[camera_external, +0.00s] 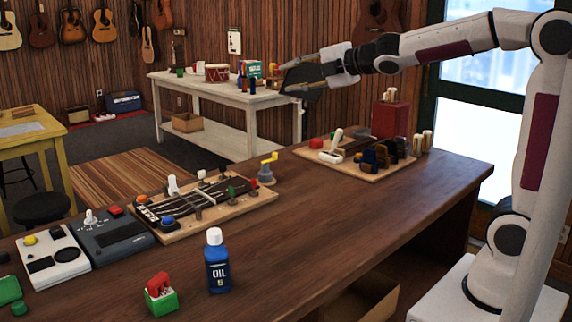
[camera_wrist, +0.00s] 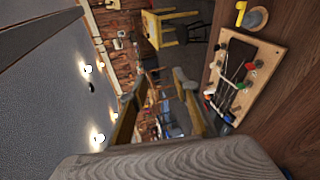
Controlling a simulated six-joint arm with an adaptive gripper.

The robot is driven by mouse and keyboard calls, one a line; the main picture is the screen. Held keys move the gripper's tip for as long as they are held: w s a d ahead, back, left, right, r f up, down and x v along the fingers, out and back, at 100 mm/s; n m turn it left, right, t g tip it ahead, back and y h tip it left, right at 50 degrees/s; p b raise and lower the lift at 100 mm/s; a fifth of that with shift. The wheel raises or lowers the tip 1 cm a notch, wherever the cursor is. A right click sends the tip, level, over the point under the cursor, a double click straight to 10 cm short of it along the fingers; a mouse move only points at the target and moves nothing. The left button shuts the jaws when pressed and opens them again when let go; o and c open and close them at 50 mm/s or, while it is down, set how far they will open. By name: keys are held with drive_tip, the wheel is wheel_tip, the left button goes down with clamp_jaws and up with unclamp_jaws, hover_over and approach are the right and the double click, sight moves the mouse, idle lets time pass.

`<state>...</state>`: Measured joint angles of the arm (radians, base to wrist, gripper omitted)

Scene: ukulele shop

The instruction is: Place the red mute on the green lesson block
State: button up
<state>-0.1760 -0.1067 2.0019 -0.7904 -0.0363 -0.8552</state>
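A small red piece (camera_external: 158,282), which looks like the red mute, sits in or on a small green block (camera_external: 162,301) at the front edge of the bench. Whether it rests on top or in a slot is hard to tell. My gripper (camera_external: 287,78) is high above the far part of the bench, well away from both, pointing left. In the wrist view, its two fingers (camera_wrist: 158,97) stand apart with nothing between them. The red piece and green block are not discernible in the wrist view.
A blue oil bottle (camera_external: 217,262) stands right of the green block. A board with a fretted neck (camera_external: 255,193) lies behind, also in the wrist view (camera_wrist: 272,58). Another board (camera_external: 375,178) with pegs is farther back. Pedals (camera_external: 52,262) stand left. The bench's right front is clear.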

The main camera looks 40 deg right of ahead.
drive_tip(key=s+d+f+m+g+h, duration=0.2)
drive_tip(key=s+d+f+m, duration=0.2)
drive_tip(key=s+d+m, duration=0.3)
drive_tip(key=s+d+f+m+g+h, duration=0.1)
drive_tip(key=s+d+f+m+h, duration=0.15)
drive_tip(key=s+d+m, duration=0.4)
drive_tip(key=s+a+f+m+g, duration=0.1)
drive_tip(key=s+f+m+g, duration=0.1)
drive_tip(key=s+f, duration=0.4)
drive_tip(key=s+a+f+m+g+y, duration=0.1)
drive_tip(key=s+f+m+g, duration=0.2)
drive_tip(key=s, duration=1.2)
wheel_tip(320, 180, down, 3)
drive_tip(key=shift+s+a+f+m+g, duration=0.2)
drive_tip(key=shift+a+m+g, duration=0.1)
drive_tip(key=shift+m, duration=0.95)
drive_tip(key=shift+y, duration=0.25)
